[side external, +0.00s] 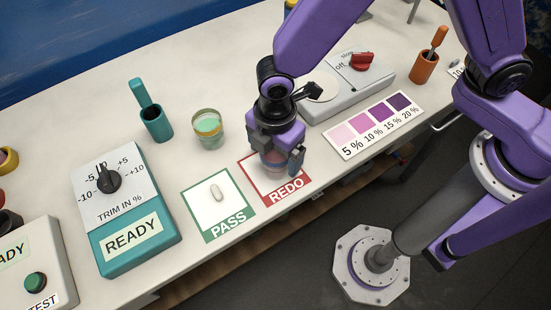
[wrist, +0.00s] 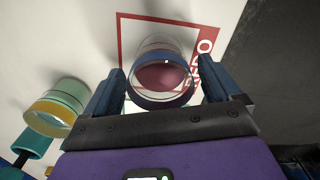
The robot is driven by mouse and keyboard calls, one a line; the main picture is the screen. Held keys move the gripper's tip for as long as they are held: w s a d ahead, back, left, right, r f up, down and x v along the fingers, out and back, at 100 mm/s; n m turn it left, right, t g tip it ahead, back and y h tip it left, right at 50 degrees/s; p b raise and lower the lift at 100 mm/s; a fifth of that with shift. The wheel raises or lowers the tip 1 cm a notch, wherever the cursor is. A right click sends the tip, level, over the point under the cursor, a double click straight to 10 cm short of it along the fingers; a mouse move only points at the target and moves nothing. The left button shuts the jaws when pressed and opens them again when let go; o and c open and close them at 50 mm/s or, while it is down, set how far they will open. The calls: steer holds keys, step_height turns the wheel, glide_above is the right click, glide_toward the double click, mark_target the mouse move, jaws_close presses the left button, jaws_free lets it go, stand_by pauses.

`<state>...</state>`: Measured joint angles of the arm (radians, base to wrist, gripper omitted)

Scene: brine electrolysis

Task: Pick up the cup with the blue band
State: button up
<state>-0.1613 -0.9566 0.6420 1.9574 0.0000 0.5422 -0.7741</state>
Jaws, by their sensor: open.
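The cup with the blue band (wrist: 163,57) is a clear glass with reddish-pink liquid. It stands on the red-framed REDO card (wrist: 124,40). In the wrist view it sits between the two fingers of my gripper (wrist: 160,78), which are open on either side of it. A gap shows at the right finger; I cannot tell whether the left one touches. In the side view my gripper (side external: 275,158) is low over the REDO card (side external: 294,191) and hides most of the cup (side external: 270,159).
A yellow-banded cup with pale green contents (side external: 208,128) stands to the left. A teal holder (side external: 156,124), a stirrer with red knob (side external: 362,61) and a purple colour chart (side external: 375,127) surround the area.

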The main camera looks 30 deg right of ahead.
mark_target(276, 159)
steer(key=shift+f, duration=1.25)
steer(key=c, duration=1.2)
steer(key=shift+r, duration=0.1)
